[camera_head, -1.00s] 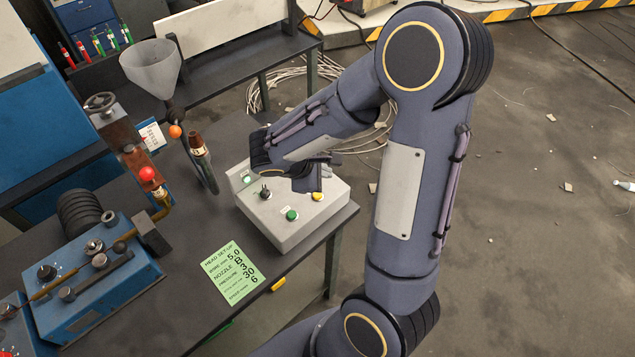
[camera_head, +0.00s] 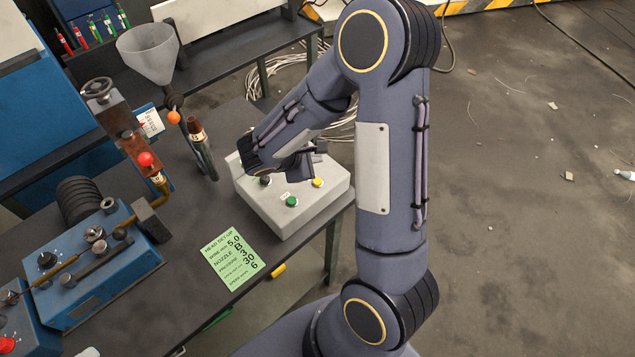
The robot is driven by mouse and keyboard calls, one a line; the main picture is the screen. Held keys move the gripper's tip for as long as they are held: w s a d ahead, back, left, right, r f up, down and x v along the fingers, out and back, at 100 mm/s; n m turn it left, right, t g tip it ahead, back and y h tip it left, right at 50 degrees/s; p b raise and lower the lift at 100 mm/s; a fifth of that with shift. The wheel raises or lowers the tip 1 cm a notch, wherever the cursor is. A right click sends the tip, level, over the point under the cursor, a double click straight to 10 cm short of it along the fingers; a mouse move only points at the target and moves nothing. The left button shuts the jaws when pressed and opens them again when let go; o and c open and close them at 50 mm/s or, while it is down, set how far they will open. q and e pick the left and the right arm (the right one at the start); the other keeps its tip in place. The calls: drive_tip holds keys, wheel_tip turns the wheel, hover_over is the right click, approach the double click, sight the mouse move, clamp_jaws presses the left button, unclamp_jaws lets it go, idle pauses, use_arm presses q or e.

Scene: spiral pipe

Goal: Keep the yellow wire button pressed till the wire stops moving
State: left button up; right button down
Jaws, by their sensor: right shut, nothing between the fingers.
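The yellow button (camera_head: 317,182) shows uncovered on the top right of the light grey control box (camera_head: 285,218). A green button (camera_head: 292,201) and a dark knob (camera_head: 265,180) are on the same top face. My right gripper (camera_head: 308,162) is over the back of the box, shut and empty. In the picture its fingers are just above and left of the yellow button and look apart from it. The arm hides the back part of the box's top. My left gripper is not in view. I cannot tell whether any wire is moving.
A blue machine (camera_head: 95,265) with knobs and rollers stands at left. A grey funnel (camera_head: 148,55) and a brown-tipped nozzle (camera_head: 196,132) stand behind. A green note (camera_head: 233,262) lies in front of the box. Coiled cable (camera_head: 290,82) lies on the floor behind.

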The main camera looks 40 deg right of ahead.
sight(314, 183)
wheel_tip(314, 183, down, 6)
drive_tip(key=b, duration=0.3)
drive_tip(key=shift+r+b, duration=0.2)
drive_tip(key=shift+b, duration=0.2)
drive_tip(key=shift+f+b, duration=0.3)
drive_tip(key=shift+b, duration=0.05)
idle(1.2)
drive_tip(key=shift+f+b, duration=0.4)
drive_tip(key=shift+b, duration=0.2)
drive_tip(key=shift+f+b, duration=0.4)
drive_tip(key=shift+b, duration=0.1)
idle(0.4)
drive_tip(key=shift+r, duration=0.1)
idle(3.0)
drive_tip(key=shift+r+p, duration=0.45)
drive_tip(key=shift+r, duration=0.3)
